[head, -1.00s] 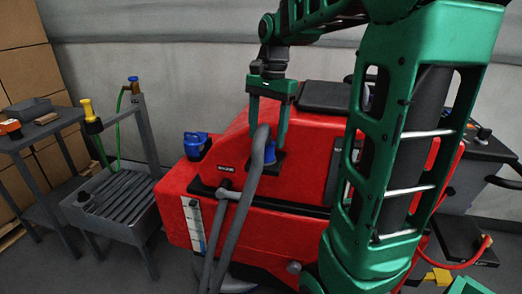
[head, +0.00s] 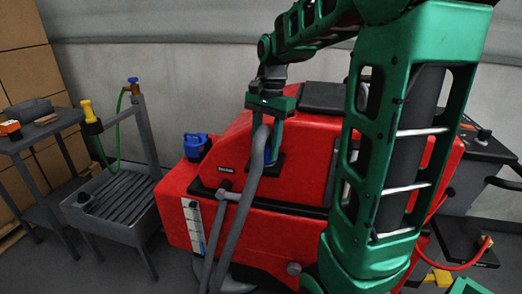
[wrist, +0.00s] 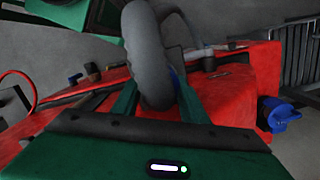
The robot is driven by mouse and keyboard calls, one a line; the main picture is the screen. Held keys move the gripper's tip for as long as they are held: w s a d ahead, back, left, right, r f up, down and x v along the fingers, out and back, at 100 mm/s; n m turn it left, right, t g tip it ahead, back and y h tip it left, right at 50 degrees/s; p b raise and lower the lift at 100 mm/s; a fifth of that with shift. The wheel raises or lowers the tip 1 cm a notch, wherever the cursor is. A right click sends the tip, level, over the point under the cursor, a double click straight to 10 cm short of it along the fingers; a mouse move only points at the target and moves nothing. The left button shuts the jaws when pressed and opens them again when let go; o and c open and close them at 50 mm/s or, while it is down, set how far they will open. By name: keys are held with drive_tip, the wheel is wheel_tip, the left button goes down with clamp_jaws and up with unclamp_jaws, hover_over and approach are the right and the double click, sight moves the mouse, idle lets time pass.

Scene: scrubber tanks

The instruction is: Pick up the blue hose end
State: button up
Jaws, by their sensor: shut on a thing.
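The blue hose end (head: 268,153) is on the end of a thick grey hose (head: 243,205) at the red scrubber (head: 232,160). The hose arches up and runs down the scrubber's front. My gripper (head: 267,140) is shut on the blue hose end from above, with one finger each side. The near finger is partly hidden behind the hose. In the wrist view the hose (wrist: 149,60) loops up between the fingers and hides most of the blue hose end (wrist: 175,80). The hose end looks to be still at the dark plate on the scrubber; I cannot tell whether it touches.
A blue cap (head: 195,146) stands on the scrubber's left part. A slatted grey stand (head: 120,200) with a yellow-handled piece and green hose is at left. A grey side table (head: 45,140) is beyond it. Floor shows between stand and scrubber.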

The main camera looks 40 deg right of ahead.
sight(265, 145)
drive_tip(key=shift+r, duration=0.1)
drive_tip(key=shift+r, duration=0.45)
wheel_tip(265, 145, up, 4)
drive_tip(key=shift+s+a+f, duration=0.1)
drive_tip(key=shift+s+f, duration=0.05)
drive_tip(key=shift+f, duration=0.1)
drive_tip(key=s+a+r, duration=0.6)
drive_tip(key=s+r, duration=0.3)
drive_tip(key=shift+s+r, duration=0.25)
drive_tip(key=shift+s, duration=0.05)
drive_tip(key=s+a, duration=0.1)
drive_tip(key=a, duration=0.1)
drive_tip(key=s+a, duration=0.1)
drive_tip(key=s, duration=0.1)
drive_tip(key=shift+a, duration=0.4)
